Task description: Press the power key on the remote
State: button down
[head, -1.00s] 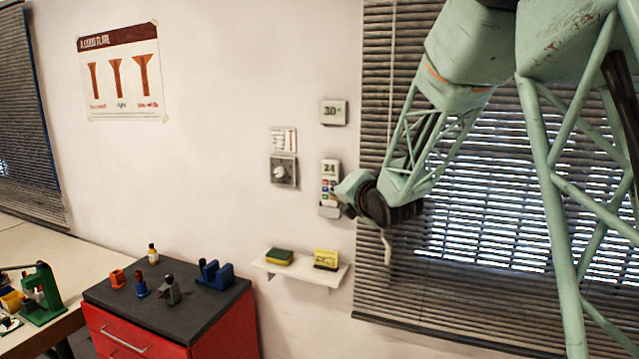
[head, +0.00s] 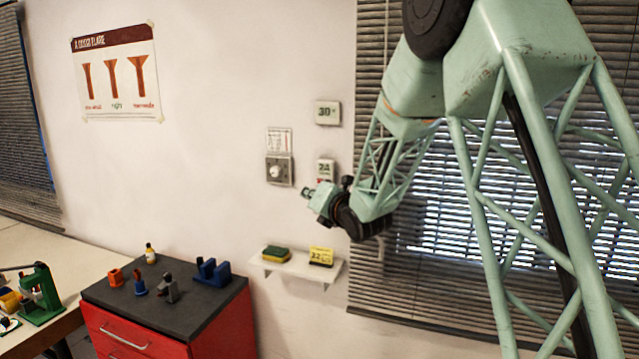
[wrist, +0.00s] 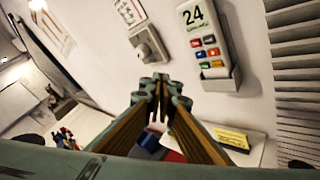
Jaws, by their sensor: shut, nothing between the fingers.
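The remote (wrist: 206,48) hangs on the wall in a pale holder (wrist: 221,80). It is white, with "24" on top and several small coloured keys below; I cannot tell which is the power key. In the head view the remote's top (head: 326,168) shows, and my wrist hides its lower part. My gripper (wrist: 160,82) is shut and empty. In the wrist view its tips lie left of and below the remote, apart from it. In the head view my gripper (head: 307,194) is just left of and below the remote's visible top.
A dial box (head: 279,171) is on the wall left of the remote, and a "30" panel (head: 327,113) is above. A small shelf (head: 296,268) below holds a sponge (head: 275,253) and a yellow block (head: 321,256). Window blinds (head: 430,285) are at right.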

jog(key=shift+w+d+p, duration=0.1)
jog(key=shift+w+p, duration=0.1)
jog(key=shift+p, duration=0.1)
jog(key=w+d+p, duration=0.2)
jog(key=w+p, duration=0.2)
jog(key=w, duration=0.4)
jog(key=shift+d, duration=0.15)
dwell(0.7)
jog(key=shift+w+d+b, duration=0.3)
jog(key=shift+w+b, duration=0.65)
jog(key=shift+b, duration=0.45)
dwell(3.1)
jog(key=shift+s+a+b, duration=0.15)
jog(key=shift+s+b, duration=0.35)
jog(key=shift+b, duration=0.25)
jog(key=shift+s+a+b, duration=0.15)
jog(key=shift+s+b, duration=0.35)
jog(key=shift+b, duration=0.2)
